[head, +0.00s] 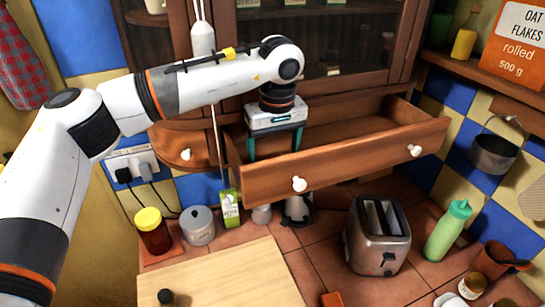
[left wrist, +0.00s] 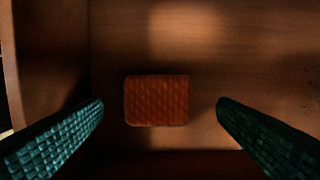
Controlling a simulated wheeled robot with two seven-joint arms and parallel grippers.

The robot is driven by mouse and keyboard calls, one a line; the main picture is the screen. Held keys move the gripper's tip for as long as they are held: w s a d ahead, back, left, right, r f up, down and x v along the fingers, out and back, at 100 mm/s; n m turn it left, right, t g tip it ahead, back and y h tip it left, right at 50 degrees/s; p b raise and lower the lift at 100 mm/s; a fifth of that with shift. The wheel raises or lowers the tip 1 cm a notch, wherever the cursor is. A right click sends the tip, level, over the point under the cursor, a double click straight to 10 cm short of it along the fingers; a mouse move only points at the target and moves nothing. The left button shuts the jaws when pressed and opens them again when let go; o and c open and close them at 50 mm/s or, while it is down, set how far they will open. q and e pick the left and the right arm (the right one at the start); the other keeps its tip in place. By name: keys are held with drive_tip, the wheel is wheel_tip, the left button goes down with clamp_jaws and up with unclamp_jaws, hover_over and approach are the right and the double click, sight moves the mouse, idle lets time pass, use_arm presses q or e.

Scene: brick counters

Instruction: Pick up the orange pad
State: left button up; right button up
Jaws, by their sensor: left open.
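The orange pad (left wrist: 157,101) shows in the left wrist view as a small textured orange-red rectangle. It lies flat on the wooden floor of the open drawer (head: 350,162). My left gripper (head: 273,157) points down into the left part of the drawer in the head view. Its two teal fingers are spread wide, and in the left wrist view (left wrist: 160,103) they stand on either side of the pad, apart from it. The drawer's front hides the pad and the fingertips in the head view. My right gripper is not in view.
The drawer's front with two white knobs (head: 299,184) sticks out over the counter. Below stand a toaster (head: 377,236), a green bottle (head: 447,229), a jar with a yellow lid (head: 153,231) and a wooden board (head: 225,280). A pot (head: 492,153) hangs at the right.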

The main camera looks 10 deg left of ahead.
use_arm(q)
drive_tip(key=shift+a+f+p, duration=0.2)
drive_tip(key=shift+f+p, duration=0.55)
drive_tip(key=shift+f, duration=0.8)
drive_tip(key=shift+w+f, duration=0.1)
drive_tip(key=shift+w, duration=0.05)
drive_tip(key=c, duration=1.1)
drive_tip(key=shift+o, duration=0.2)
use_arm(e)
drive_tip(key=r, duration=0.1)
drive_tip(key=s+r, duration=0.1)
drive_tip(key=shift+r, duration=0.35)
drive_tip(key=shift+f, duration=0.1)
use_arm(q)
drive_tip(key=shift+r+b, duration=0.3)
drive_tip(key=shift+r, duration=0.1)
wheel_tip(320, 180, up, 9)
drive_tip(key=b, duration=0.3)
drive_tip(key=shift+f+b, duration=0.2)
drive_tip(key=shift+b, duration=0.2)
drive_tip(key=shift+r, duration=0.35)
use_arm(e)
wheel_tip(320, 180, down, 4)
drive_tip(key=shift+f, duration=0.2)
